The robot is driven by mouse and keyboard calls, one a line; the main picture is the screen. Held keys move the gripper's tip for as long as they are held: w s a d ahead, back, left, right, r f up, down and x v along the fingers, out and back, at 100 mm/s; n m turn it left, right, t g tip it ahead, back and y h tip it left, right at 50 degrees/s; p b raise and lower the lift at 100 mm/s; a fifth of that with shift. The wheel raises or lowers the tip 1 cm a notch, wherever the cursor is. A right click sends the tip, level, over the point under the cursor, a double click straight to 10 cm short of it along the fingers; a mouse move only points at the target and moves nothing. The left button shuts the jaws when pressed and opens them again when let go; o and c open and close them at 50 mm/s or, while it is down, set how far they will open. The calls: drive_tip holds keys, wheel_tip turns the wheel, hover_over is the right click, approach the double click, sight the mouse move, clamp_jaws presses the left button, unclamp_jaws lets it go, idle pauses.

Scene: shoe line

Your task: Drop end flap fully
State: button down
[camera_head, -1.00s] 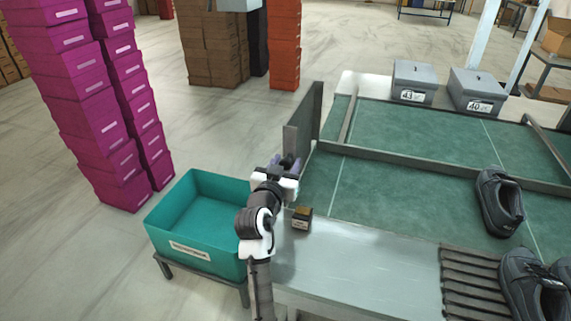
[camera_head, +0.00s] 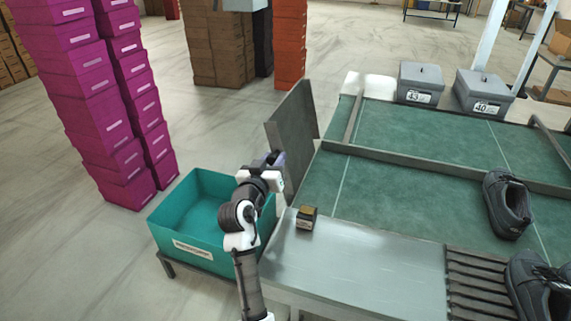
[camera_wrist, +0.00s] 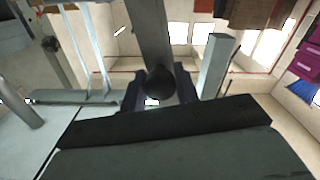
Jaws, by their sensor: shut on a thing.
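The end flap (camera_head: 293,135) is a dark grey panel at the left end of the green line bed (camera_head: 350,205). It stands up from the edge and leans out to the left, over the teal bin's side. My gripper (camera_head: 275,160) is at the flap's near lower part in the head view. In the wrist view a round black knob (camera_wrist: 159,83) sits between the two fingers of my gripper (camera_wrist: 160,90), which are shut on it. The arm hides part of the flap's near edge in the head view.
A teal bin (camera_head: 167,216) on a low stand is left of the line, close under my arm. A small dark box (camera_head: 306,217) lies on the metal plate. Magenta box stacks (camera_head: 88,100) stand at left. Dark shoes (camera_head: 506,204) are at right.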

drive_tip(key=w+a+f+n+b, duration=0.2)
drive_tip(key=a+f+n+b, duration=0.1)
drive_tip(key=a+f+n, duration=0.3)
drive_tip(key=w+a+f+n+b, duration=0.3)
drive_tip(key=a+f+n, duration=0.1)
drive_tip(key=a, duration=0.4)
wheel_tip(320, 180, down, 20)
drive_tip(key=n+b, duration=0.4)
drive_tip(key=n, duration=0.8)
drive_tip(key=shift+s+a, duration=0.15)
drive_tip(key=shift+f, duration=0.25)
drive_tip(key=c, duration=1.1)
unclamp_jaws()
drive_tip(key=shift+o, duration=0.2)
